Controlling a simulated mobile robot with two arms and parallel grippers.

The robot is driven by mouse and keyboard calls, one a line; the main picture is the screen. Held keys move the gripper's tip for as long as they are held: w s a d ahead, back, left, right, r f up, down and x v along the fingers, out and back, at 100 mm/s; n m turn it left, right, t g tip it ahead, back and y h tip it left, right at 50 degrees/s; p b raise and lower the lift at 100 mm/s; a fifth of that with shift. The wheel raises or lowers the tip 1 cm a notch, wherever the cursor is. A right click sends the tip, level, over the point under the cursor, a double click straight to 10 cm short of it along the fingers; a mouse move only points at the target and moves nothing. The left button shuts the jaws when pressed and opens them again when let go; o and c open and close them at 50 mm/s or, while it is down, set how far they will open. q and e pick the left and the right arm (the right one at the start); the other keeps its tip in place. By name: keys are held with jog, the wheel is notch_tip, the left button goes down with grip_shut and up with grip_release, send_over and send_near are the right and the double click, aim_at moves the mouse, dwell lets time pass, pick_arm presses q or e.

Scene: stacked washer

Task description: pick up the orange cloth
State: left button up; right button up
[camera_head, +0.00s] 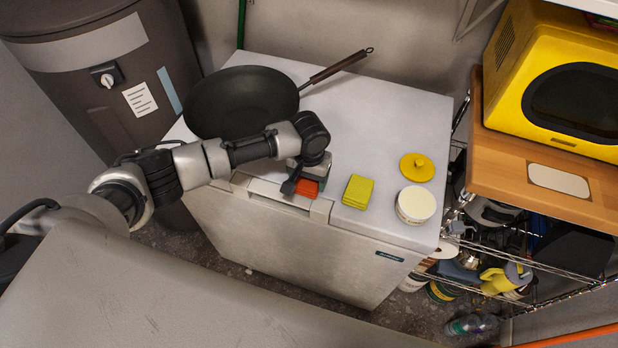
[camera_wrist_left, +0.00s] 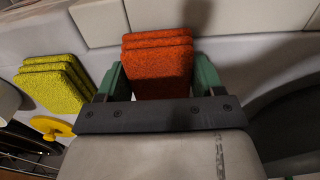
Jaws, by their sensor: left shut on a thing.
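The arm hides part of the cloth in the head view. My right gripper is in neither view.
A yellow folded cloth (camera_head: 358,191) lies just right of the orange one. A white tub (camera_head: 416,205) and a yellow lid (camera_head: 417,167) stand farther right. A black pan (camera_head: 240,100) sits behind my arm. The back middle of the white top (camera_head: 370,110) is clear.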

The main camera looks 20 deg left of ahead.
pick_arm(q)
jog(key=shift+r, duration=0.5)
notch_tip(320, 180, up, 3)
jog(key=shift+f+b, duration=0.15)
jog(key=shift+b, duration=0.35)
jog(key=s+d+r+b, duration=0.2)
jog(key=s+d+r, duration=0.3)
jog(key=d, duration=0.5)
notch_tip(320, 180, up, 2)
jog(key=shift+d+r, duration=0.15)
jog(key=shift+d, duration=0.1)
